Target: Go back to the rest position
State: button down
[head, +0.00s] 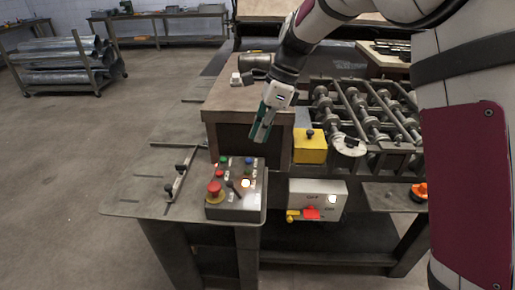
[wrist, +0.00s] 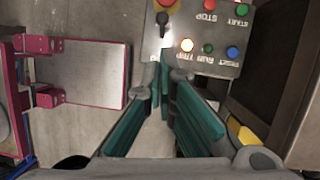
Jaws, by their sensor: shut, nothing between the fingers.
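My gripper (head: 263,123) is in the air above and just behind the control box (head: 241,206), pointing down. Its teal fingers meet at the tips in the wrist view (wrist: 164,62), with nothing between them. The control box carries a red mushroom button (head: 214,189), a small black lever, several coloured buttons and a lit white lamp (head: 246,183). In the wrist view its panel (wrist: 206,40) shows beyond the fingertips with labels upside down. My gripper looks apart from the panel.
A roller machine (head: 362,110) stands behind, with a yellow block (head: 310,146) at its near edge. A grey switch box (head: 318,200) with a red and yellow handle hangs on the front. A wooden-topped block (head: 232,98) is close behind my gripper. Open floor (head: 75,150) lies left.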

jog(key=shift+r, duration=0.55)
jog(key=shift+d, duration=0.1)
jog(key=s+d+r+n+t, duration=0.3)
jog(key=s+d+r+n, duration=0.4)
jog(key=s+d+r, duration=0.3)
jog(key=s+d+f+n+t+h, duration=0.1)
jog(key=s+d+n+t+h, duration=0.1)
jog(key=s+d+n, duration=0.3)
jog(key=s+d+f+n+t+h, duration=0.1)
jog(key=s+d+n, duration=0.4)
jog(key=s, duration=0.7)
jog(key=shift+s+t+h, duration=0.25)
jog(key=shift+t+h, duration=0.15)
jog(key=shift+w, duration=0.1)
